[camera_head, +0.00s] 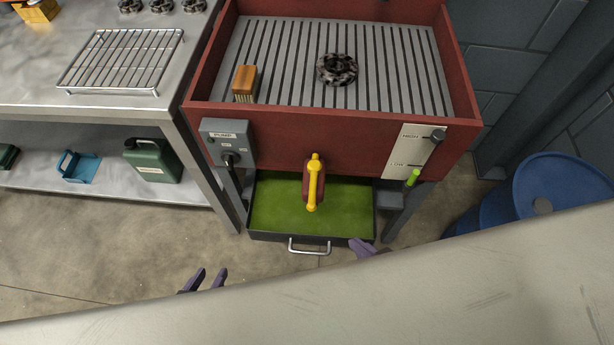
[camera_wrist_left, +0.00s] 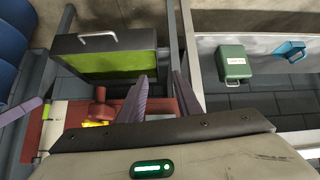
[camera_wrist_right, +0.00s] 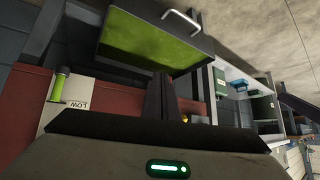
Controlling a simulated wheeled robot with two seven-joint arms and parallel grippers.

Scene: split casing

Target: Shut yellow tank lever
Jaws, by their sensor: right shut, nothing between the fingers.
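The yellow lever (camera_head: 314,182) is on a dark red valve body at the middle of the red tank's (camera_head: 275,136) front wall. Its bar runs down the picture, over the green tray. A bit of yellow shows in the left wrist view (camera_wrist_left: 95,123), mostly hidden by the gripper body. My left gripper (camera_head: 205,279) is open and empty, below and left of the lever, apart from it. Its spread fingers also show in the left wrist view (camera_wrist_left: 165,95). My right gripper (camera_head: 362,246) is shut and empty, right of the lever near the tray's front corner; its closed fingers show in the right wrist view (camera_wrist_right: 160,100).
A tray (camera_head: 311,237) with green liquid and a metal handle sticks out under the tank. A pump switch box (camera_head: 227,142) and a level gauge (camera_head: 410,152) flank the lever. A brush (camera_head: 245,82) and a dark ring part (camera_head: 337,69) lie on the slats. A blue barrel (camera_head: 560,185) stands right.

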